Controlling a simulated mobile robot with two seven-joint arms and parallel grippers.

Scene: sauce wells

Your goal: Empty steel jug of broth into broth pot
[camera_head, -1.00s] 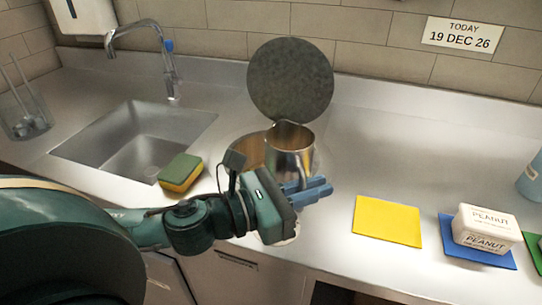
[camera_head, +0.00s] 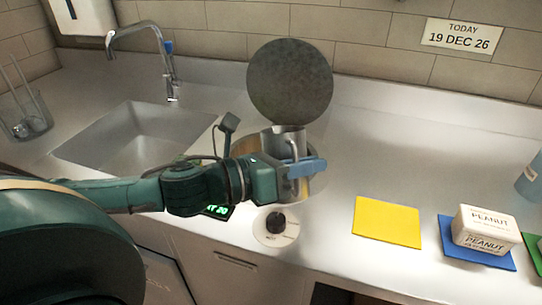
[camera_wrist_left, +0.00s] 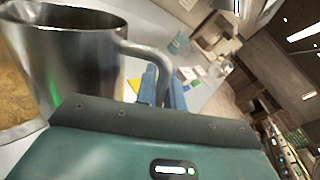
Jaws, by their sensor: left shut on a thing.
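The steel jug (camera_head: 281,143) is held beside the open broth pot (camera_head: 246,145), which is mostly hidden behind the jug and my arm. The jug looks close to upright, and I cannot tell whether it touches the pot. My left gripper (camera_head: 308,168) is shut on the jug's handle. In the left wrist view the jug (camera_wrist_left: 75,65) fills the left side, with its handle (camera_wrist_left: 152,58) running down between the blue fingers (camera_wrist_left: 163,88). Its inside looks dark, and the level of broth cannot be seen. The pot's brownish inside (camera_wrist_left: 12,100) shows beside it. My right gripper is not in view.
A round dark lid (camera_head: 290,80) stands upright behind the pot. A black knob (camera_head: 276,221) and a green display (camera_head: 217,211) are at the counter front. The sink (camera_head: 135,140) is left. A yellow mat (camera_head: 387,222) and a peanut box (camera_head: 486,228) on a blue mat lie right.

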